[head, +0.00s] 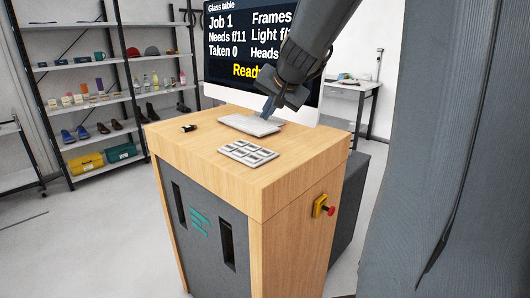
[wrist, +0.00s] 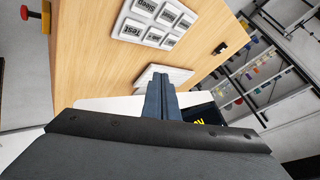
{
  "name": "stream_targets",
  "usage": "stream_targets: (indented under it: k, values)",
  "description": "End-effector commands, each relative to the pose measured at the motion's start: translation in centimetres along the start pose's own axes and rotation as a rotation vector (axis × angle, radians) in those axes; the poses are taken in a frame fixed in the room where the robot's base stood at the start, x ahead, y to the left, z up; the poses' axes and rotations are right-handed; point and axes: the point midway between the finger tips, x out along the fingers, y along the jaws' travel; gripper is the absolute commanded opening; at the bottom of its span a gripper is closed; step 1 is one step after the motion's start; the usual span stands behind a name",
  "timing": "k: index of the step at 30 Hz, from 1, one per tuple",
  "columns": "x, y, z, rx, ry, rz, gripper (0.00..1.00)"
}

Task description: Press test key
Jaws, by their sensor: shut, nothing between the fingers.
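The keypad (head: 248,153) is a pale panel with several large keys, lying on the wooden cabinet top. In the wrist view, the test key (wrist: 131,30) is the one labelled "Test", at the keypad's lower left corner, beside a key labelled "Stop" or similar that I cannot read surely. My gripper (head: 268,110) is shut and empty, above the white keyboard behind the keypad and apart from the keypad. In the wrist view, my gripper (wrist: 161,78) points toward the keyboard, with the keypad beyond it.
The keyboard (head: 251,125) lies before a monitor (head: 225,75) showing "Job 1", "Taken 0" and "Ready" in yellow, partly hidden by my arm. A small black object (head: 190,128) lies at the left. A red stop button (head: 331,211) is on the cabinet side. Shelves (head: 95,95) stand behind.

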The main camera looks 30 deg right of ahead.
Motion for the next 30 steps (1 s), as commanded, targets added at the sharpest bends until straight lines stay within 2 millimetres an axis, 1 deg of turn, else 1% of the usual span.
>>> stream_targets:
  k: [8, 21, 25, 30]
  values:
    - [1.3, 0.9, 0.9, 0.000, 0.000, 0.000, 0.00]
    - [5.1, 3.6, 3.6, 0.000, 0.000, 0.000, 0.00]
    - [5.8, 4.1, 4.1, 0.000, 0.001, 0.000, 0.00]
    - [6.1, 4.4, 4.4, 0.000, 0.001, 0.000, 0.00]
